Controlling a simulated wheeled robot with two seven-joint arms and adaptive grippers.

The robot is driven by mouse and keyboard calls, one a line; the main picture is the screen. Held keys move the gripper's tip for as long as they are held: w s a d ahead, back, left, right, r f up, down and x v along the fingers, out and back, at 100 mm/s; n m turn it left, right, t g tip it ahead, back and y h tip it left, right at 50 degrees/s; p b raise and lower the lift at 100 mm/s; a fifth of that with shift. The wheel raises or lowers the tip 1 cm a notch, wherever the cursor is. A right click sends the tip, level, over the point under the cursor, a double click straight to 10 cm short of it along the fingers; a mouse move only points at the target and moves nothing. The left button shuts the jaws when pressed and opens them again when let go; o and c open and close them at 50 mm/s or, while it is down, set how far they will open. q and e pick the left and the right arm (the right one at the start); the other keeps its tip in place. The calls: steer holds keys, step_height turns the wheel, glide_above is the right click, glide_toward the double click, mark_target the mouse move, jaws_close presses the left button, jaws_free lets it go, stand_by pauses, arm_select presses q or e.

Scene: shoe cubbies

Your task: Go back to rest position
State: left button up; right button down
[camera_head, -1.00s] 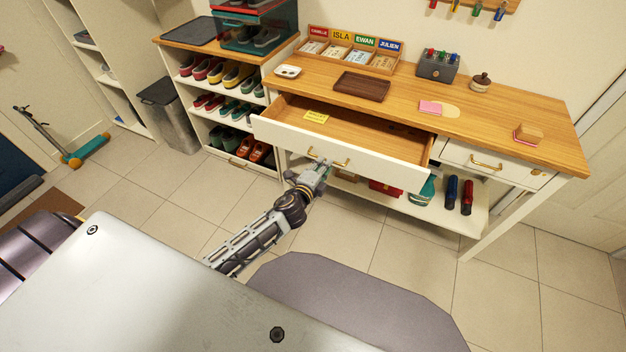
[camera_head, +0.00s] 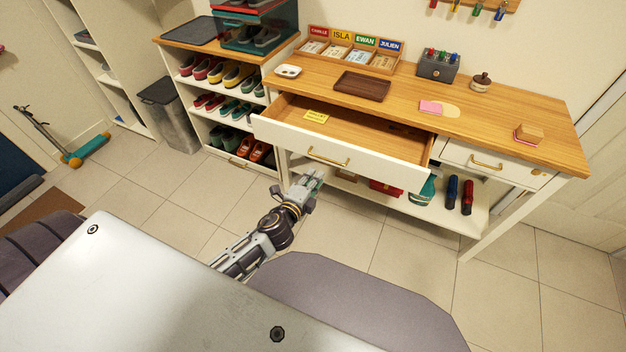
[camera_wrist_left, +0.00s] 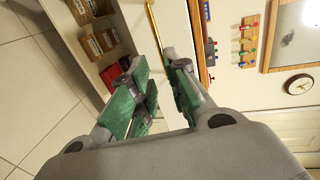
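My left gripper (camera_head: 312,183) is in front of the open drawer (camera_head: 375,161), below and a little left of its brass handle (camera_head: 328,157). The whole handle shows in the head view, and the gripper is clear of it. In the left wrist view my left gripper (camera_wrist_left: 165,95) has its green-padded fingers apart with nothing between them. The handle (camera_wrist_left: 155,30) shows there as a gold bar beyond the fingertips. The drawer stands pulled out, with a yellow note (camera_head: 316,117) inside. My right gripper is in neither view.
The wooden-topped bench (camera_head: 500,118) holds a brown tray (camera_head: 362,86), a pink pad (camera_head: 431,107) and a card box (camera_head: 350,52). A shoe rack (camera_head: 222,105) and a grey bin (camera_head: 172,115) stand left. Tiled floor (camera_head: 340,220) in front is clear.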

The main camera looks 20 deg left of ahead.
arm_select(q)
steer(key=shift+s, duration=0.1)
stand_by(0.6)
